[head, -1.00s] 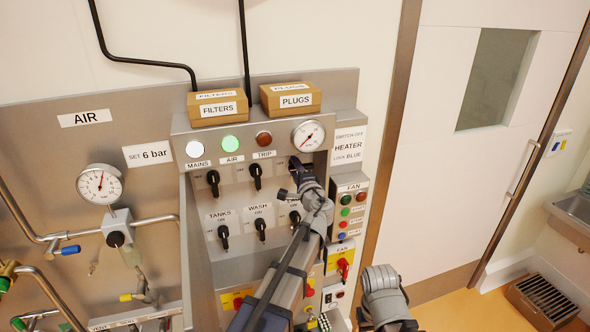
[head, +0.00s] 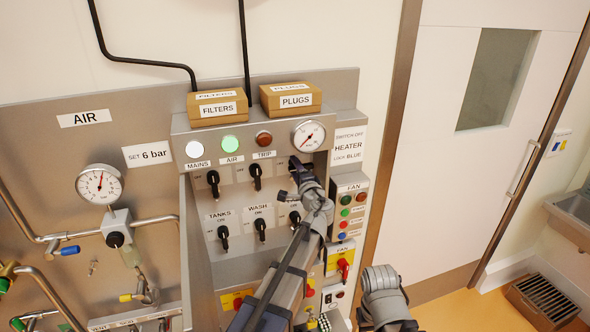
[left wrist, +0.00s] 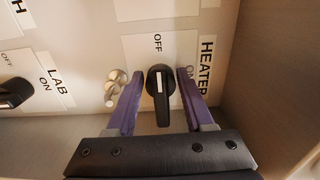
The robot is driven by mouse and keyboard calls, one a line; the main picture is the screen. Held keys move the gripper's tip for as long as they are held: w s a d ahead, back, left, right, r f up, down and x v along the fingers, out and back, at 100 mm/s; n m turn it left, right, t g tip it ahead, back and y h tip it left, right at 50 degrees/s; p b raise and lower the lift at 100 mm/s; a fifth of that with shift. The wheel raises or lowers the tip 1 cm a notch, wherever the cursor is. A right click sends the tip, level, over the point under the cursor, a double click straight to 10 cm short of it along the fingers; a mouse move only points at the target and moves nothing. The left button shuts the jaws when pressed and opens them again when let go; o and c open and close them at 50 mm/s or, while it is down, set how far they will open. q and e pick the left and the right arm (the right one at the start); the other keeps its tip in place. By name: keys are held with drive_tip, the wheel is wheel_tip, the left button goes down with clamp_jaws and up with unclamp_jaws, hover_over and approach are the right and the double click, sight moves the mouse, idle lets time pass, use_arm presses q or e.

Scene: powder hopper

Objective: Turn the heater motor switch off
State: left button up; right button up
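The heater motor switch is a black rotary knob (left wrist: 160,95) with a white line, under the HEATER label (left wrist: 206,70) in the left wrist view. Its white line points to the OFF mark (left wrist: 157,42). In the head view my gripper mostly hides the switch. My left gripper (left wrist: 158,92) is open, with one purple finger on each side of the knob and a visible gap on both sides. It also shows in the head view (head: 300,171), at the upper right of the switch panel.
The LAB switch (left wrist: 14,93) is beside the heater switch, and a small shiny metal piece (left wrist: 115,86) sits just left of my fingers. A side wall (left wrist: 265,75) rises close on the right. The FAN button box (head: 352,210) is right of my arm.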

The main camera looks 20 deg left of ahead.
use_arm(q)
drive_tip(key=v, duration=0.7)
drive_tip(key=shift+s+d, duration=0.25)
drive_tip(key=shift+s, duration=0.1)
drive_tip(key=s+d+f+n+g+h+b, duration=0.1)
drive_tip(key=s+f+n+g+b, duration=0.25)
drive_tip(key=f, duration=0.55)
drive_tip(key=s+d+f+n+g+h+b, duration=0.1)
drive_tip(key=s+f+g+b, duration=0.1)
drive_tip(key=s+f+b, duration=0.35)
drive_tip(key=s+d+f+n+g+h+b, duration=0.1)
drive_tip(key=s+f+n+g+b, duration=0.3)
drive_tip(key=f, duration=0.7)
drive_tip(key=s+d+f+g+h+b, duration=0.2)
drive_tip(key=s+d+f+h, duration=0.1)
drive_tip(key=s+d+f, duration=0.2)
drive_tip(key=s+d+f+m+g+h+b, duration=0.1)
drive_tip(key=s+d+f+g+h+b, duration=0.1)
drive_tip(key=s+d+f, duration=0.3)
drive_tip(key=s+f+g, duration=0.1)
drive_tip(key=s+f, duration=0.3)
drive_tip(key=s, duration=0.3)
drive_tip(key=shift+d+g+h, duration=0.3)
drive_tip(key=shift+g+h, duration=0.05)
drive_tip(key=shift+h, duration=0.05)
